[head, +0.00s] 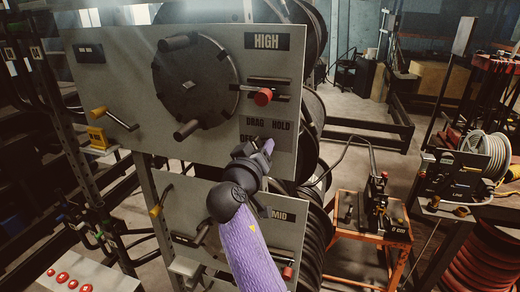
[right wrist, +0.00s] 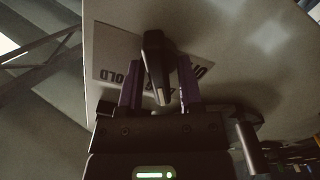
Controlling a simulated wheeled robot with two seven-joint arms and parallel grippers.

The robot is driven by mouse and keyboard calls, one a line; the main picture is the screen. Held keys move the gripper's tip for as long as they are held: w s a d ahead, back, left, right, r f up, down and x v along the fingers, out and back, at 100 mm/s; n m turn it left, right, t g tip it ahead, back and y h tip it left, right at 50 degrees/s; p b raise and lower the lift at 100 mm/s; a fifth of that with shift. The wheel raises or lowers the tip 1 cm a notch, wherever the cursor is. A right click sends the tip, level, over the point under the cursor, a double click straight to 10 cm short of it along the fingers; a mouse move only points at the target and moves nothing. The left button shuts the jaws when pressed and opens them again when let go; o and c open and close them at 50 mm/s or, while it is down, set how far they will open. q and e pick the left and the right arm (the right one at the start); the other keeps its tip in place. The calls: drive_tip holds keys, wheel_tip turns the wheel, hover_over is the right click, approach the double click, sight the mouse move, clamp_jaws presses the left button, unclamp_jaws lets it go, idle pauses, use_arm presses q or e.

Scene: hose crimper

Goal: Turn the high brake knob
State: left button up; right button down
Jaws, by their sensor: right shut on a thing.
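The high brake knob (right wrist: 153,52) is a dark, elongated knob on the grey panel (right wrist: 230,60), over a label with DRAG and HOLD. In the right wrist view it stands between the two fingers of my right gripper (right wrist: 158,80), which is shut on it. In the head view my right gripper (head: 262,150) reaches up to the lower right of the HIGH panel (head: 120,60) and hides the knob and part of the label. My left gripper is not in view.
A red-tipped lever (head: 263,97) sits above my gripper, under the HIGH label. A large black hand wheel (head: 195,82) is to its left. The MID panel (head: 285,232) is below. An orange cart (head: 372,225) stands on the right.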

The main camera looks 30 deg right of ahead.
drive_tip(key=shift+f+m+b, duration=0.15)
drive_tip(key=shift+m+b, duration=0.15)
drive_tip(key=shift+b, duration=0.4)
drive_tip(key=m+b, duration=0.3)
drive_tip(key=b, duration=0.1)
drive_tip(key=m+b, duration=0.3)
drive_tip(key=b, duration=0.2)
drive_tip(key=shift+s+d+f+m, duration=0.1)
drive_tip(key=shift+d+m, duration=0.05)
drive_tip(key=shift+m, duration=0.15)
drive_tip(key=shift+m+b, duration=0.95)
drive_tip(key=shift+m, duration=0.25)
drive_tip(key=shift+s+r+m+b, duration=0.1)
drive_tip(key=shift+r+m+b, duration=0.1)
drive_tip(key=shift+m+b, duration=0.7)
drive_tip(key=shift+m, duration=0.3)
drive_tip(key=c, duration=0.6)
unclamp_jaws()
drive_tip(key=shift+d, duration=0.1)
